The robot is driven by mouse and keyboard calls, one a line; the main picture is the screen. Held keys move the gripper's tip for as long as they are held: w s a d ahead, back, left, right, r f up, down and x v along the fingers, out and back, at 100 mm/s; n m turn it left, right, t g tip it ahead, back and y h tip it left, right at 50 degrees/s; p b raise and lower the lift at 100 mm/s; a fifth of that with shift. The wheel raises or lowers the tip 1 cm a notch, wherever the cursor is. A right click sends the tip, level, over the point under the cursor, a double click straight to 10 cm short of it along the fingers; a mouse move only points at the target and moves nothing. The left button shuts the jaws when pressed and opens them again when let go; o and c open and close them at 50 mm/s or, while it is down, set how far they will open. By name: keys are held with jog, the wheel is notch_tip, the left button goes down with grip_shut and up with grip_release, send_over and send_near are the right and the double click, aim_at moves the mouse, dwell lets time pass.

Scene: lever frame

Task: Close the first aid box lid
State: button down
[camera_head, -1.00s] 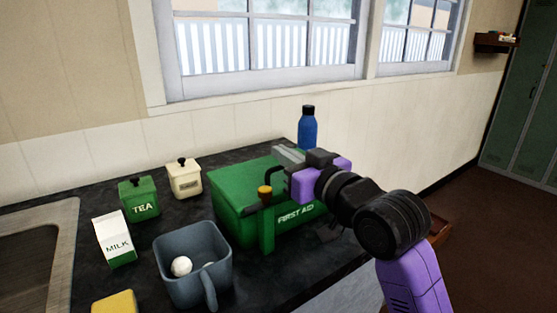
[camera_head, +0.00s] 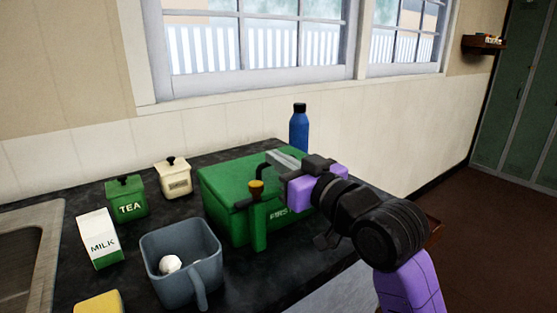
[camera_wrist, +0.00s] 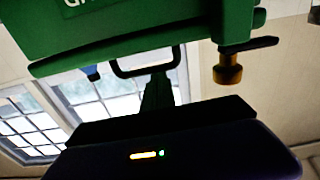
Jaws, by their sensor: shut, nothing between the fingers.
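The green first aid box (camera_head: 222,212) stands on the dark counter, its lettered front partly hidden by my arm. Its green lid (camera_head: 235,175) lies flat over the top; I cannot tell whether it is fully latched. A green upright with a brass-coloured knob (camera_head: 256,188) stands at the box's front. My gripper (camera_head: 277,160) is shut and empty, over the right part of the lid; I cannot tell whether it touches. In the wrist view, the green box (camera_wrist: 130,30), a black loop handle (camera_wrist: 118,68) and the brass knob (camera_wrist: 228,70) show near my gripper (camera_wrist: 158,80).
A blue bottle (camera_head: 299,130) stands behind the box. To the left are a green tea tin (camera_head: 127,198), a cream tin (camera_head: 174,178), a milk carton (camera_head: 99,240) and a grey mug (camera_head: 180,255) with white balls. A sink (camera_head: 25,250) lies at far left.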

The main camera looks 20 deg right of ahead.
jog(key=r+p, duration=0.4)
jog(key=shift+w+a+r, duration=0.15)
jog(key=shift+w+r, duration=0.05)
jog(key=shift+w, duration=0.1)
jog(key=f+v, duration=0.1)
jog(key=v, duration=0.8)
jog(key=shift+s+f+b, duration=0.3)
jog(key=shift+s+b, duration=0.05)
jog(key=shift+b, duration=0.05)
jog(key=s+d+r+m+t+h+p, duration=0.1)
jog(key=s+d+r+m+t+h, duration=0.1)
jog(key=s+d+m+t+h, duration=0.3)
jog(key=s+a+f+g+p, duration=0.1)
jog(key=s+f+g+p, duration=0.1)
jog(key=s+f, duration=0.4)
jog(key=s+a+f+g+p, duration=0.1)
jog(key=s+f+g+p, duration=0.2)
jog(key=s, duration=1.4)
jog(key=s+a+f+n+g+p, duration=0.1)
jog(key=s+f+p, duration=0.3)
jog(key=s+f, duration=0.7)
jog(key=shift+s+g+h, duration=0.15)
jog(key=shift+g+h, duration=0.15)
jog(key=shift+g, duration=0.5)
